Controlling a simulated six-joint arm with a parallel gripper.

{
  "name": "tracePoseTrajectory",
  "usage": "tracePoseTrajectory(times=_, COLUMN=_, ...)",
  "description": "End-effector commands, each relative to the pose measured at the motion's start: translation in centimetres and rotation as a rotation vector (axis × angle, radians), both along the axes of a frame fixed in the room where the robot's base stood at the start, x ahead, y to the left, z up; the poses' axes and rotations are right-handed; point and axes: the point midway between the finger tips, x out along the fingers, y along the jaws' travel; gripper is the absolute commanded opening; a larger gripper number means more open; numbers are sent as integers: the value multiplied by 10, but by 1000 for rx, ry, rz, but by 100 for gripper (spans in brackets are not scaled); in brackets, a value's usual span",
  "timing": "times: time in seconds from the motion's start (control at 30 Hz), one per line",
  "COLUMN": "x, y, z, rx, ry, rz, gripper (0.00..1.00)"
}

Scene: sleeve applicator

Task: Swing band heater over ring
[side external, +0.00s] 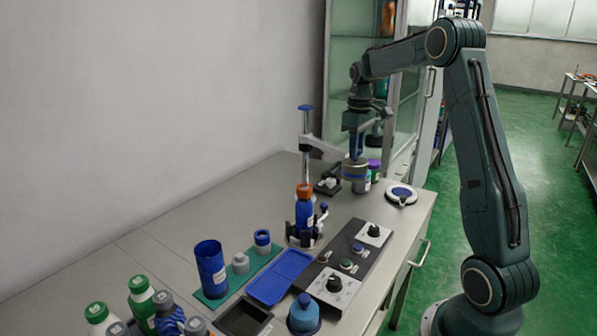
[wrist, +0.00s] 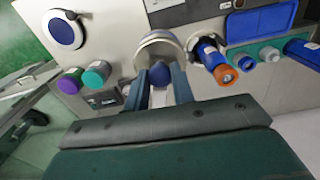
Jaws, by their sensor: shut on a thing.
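The band heater (side external: 355,172) is a grey round band at the end of a pale swing arm (side external: 325,149) on an upright post (side external: 306,148). In the wrist view its pale rim (wrist: 158,38) shows just beyond my fingers. I cannot pick out a separate ring around the bottle.
A control panel (side external: 349,262) with knobs lies in front of the holder. A blue tray (side external: 281,277) and blue cup (side external: 211,268) are at the left. A round white-and-blue plate (side external: 401,195) and a purple-capped bottle (side external: 374,168) are right of the heater.

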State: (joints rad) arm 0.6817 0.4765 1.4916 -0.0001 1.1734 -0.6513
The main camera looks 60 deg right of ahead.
Motion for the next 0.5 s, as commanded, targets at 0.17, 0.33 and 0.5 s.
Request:
tracePoseTrajectory(times=0.17, x=10, y=28, z=1, rx=-1, ry=-1, rz=-121, gripper=0)
tracePoseTrajectory(times=0.33, x=23, y=52, z=1, rx=0, ry=-1, rz=-243, gripper=0)
tracePoseTrajectory(times=0.5, x=38, y=74, z=1, rx=0, ry=-1, rz=-363, gripper=0)
